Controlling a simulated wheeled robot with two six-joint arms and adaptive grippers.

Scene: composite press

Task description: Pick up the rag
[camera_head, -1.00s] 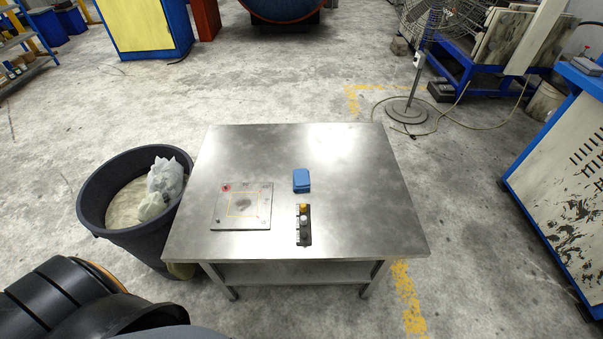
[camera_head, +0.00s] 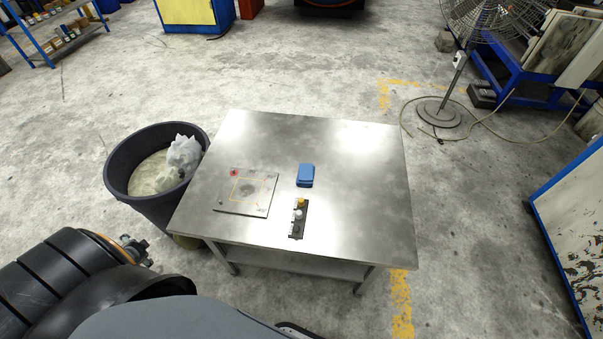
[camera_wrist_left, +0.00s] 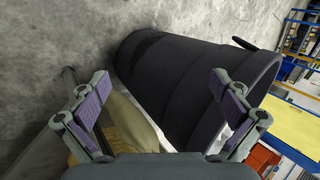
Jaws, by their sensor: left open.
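The rag (camera_head: 306,175) is a blue folded cloth lying on the steel table (camera_head: 350,190), right of a square plate, in the head view. It is not visible in the left wrist view. My left gripper (camera_wrist_left: 160,83) is open and empty in the left wrist view, its two purple-padded fingers spread wide in front of the dark bin. It is away from the rag, and its fingers do not show clearly in the head view. My right gripper is in neither view.
A square plate (camera_head: 246,192) and a narrow block with several knobs (camera_head: 298,219) lie near the rag. A dark bin (camera_head: 140,199) holding white crumpled material stands at the table's left side; it also fills the left wrist view (camera_wrist_left: 180,85). The table's right half is clear.

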